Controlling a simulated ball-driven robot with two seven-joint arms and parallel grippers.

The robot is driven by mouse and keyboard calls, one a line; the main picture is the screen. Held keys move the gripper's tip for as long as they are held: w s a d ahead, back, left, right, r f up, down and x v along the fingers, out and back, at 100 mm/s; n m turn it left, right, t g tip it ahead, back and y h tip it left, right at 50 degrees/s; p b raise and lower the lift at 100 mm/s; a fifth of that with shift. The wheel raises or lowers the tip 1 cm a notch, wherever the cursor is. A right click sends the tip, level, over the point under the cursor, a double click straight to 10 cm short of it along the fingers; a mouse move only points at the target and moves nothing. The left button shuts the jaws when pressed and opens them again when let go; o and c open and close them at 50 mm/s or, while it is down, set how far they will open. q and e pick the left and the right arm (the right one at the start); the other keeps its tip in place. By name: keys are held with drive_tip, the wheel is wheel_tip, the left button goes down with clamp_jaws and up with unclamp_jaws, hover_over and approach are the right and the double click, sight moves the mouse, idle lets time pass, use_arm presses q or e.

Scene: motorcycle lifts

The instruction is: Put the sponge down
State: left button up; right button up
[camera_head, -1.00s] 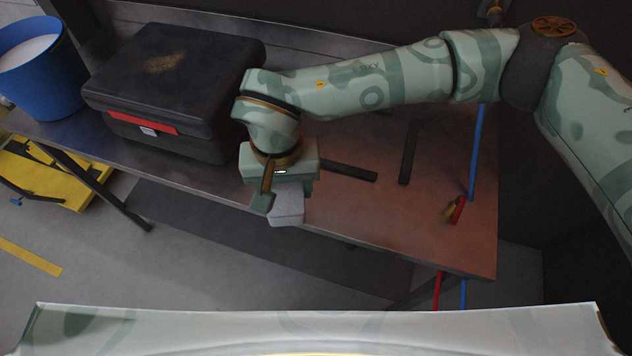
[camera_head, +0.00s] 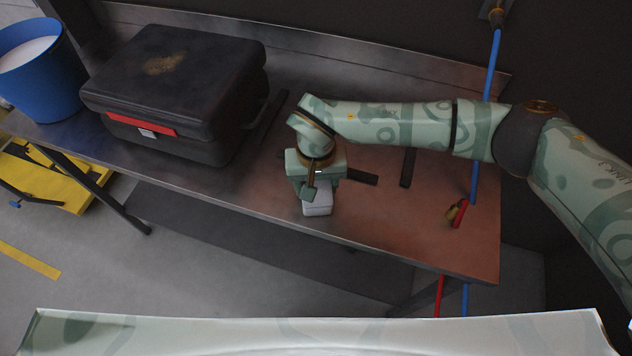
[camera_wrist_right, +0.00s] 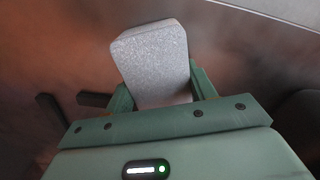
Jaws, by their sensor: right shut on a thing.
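The sponge (camera_head: 317,204) is a pale grey block. My right gripper (camera_head: 315,190) is shut on it, over the front part of the metal bench (camera_head: 240,190). In the right wrist view the sponge (camera_wrist_right: 155,60) sits between the two green fingers of the gripper (camera_wrist_right: 162,92) and sticks out past them. The bench surface shows behind it; I cannot tell whether the sponge touches the bench. My left gripper is not in view.
A black case (camera_head: 180,85) with a red strip stands on the bench to the left, beside a blue bucket (camera_head: 40,70). Dark flat bars (camera_head: 408,167) lie behind the gripper. A red-handled valve (camera_head: 458,213) and blue pipe (camera_head: 475,155) are at the right.

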sight(316, 182)
drive_tip(key=shift+f, duration=0.1)
drive_tip(key=shift+f, duration=0.1)
drive_tip(key=o, duration=0.9)
drive_tip(key=shift+r, duration=0.25)
wheel_tip(316, 182, up, 12)
drive_tip(key=shift+f+p, duration=0.1)
drive_tip(key=shift+p, duration=0.4)
